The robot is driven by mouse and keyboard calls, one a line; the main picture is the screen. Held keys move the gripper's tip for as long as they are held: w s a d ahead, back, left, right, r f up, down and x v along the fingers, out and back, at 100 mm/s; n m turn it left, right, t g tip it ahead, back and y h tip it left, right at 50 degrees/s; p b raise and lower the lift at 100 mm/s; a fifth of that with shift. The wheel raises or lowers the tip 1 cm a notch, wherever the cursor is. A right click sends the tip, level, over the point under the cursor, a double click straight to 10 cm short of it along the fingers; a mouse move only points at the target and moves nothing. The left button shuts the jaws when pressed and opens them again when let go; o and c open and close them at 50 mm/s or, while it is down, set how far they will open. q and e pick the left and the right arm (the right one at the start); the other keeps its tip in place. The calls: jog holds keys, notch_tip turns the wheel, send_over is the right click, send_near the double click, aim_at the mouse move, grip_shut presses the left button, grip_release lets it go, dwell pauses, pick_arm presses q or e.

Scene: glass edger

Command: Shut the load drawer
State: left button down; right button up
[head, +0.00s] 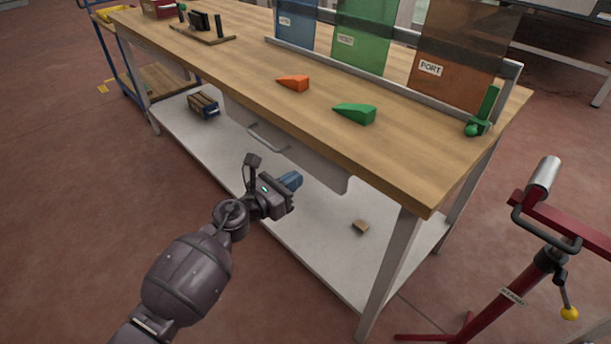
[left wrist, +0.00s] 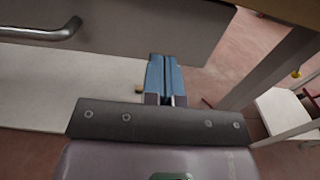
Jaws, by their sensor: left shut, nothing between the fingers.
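The load drawer (head: 315,165) is a light grey front under the wooden bench top, with a metal bar handle (head: 267,138) toward its left. I cannot tell how far it stands out, as the bench top hides its top edge. In the left wrist view, the drawer front (left wrist: 140,45) fills the upper left, with the handle (left wrist: 45,32) at far left. My left gripper (head: 292,180) is shut and empty. Its blue fingers (left wrist: 166,75) point at the lower right part of the drawer front; contact cannot be told. My right gripper is not in view.
The bench top (head: 230,75) carries an orange wedge (head: 293,83), a green wedge (head: 355,113) and a rack of coloured panels. A lower shelf (head: 300,225) holds a small brown block (head: 360,227). A red stand (head: 535,265) is at right.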

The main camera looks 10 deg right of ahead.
pick_arm(q)
jog(key=v, duration=0.8)
jog(key=shift+a+p, duration=0.3)
jog(key=shift+p, duration=0.15)
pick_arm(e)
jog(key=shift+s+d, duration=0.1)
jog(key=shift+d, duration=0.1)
pick_arm(q)
jog(key=s+a+n+t+y+p, duration=0.85)
jog(key=s+a+n, duration=0.85)
jog(key=n, duration=1.1)
jog(key=s+a+f+n+g+y+p, duration=0.1)
jog(key=s+a+n+g+y, duration=0.2)
jog(key=s+n, duration=0.6)
jog(key=s+a+f+n+g+y+p, duration=0.2)
jog(key=s+a+n, duration=0.4)
jog(key=s+n, duration=0.3)
jog(key=s+g+y, duration=0.1)
jog(key=s+g, duration=0.1)
jog(key=s, duration=0.2)
jog(key=shift+s, duration=0.3)
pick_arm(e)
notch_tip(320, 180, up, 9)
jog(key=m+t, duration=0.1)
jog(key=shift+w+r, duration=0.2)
pick_arm(q)
jog(key=shift+f+g+y, duration=0.1)
jog(key=shift+g+y, duration=0.15)
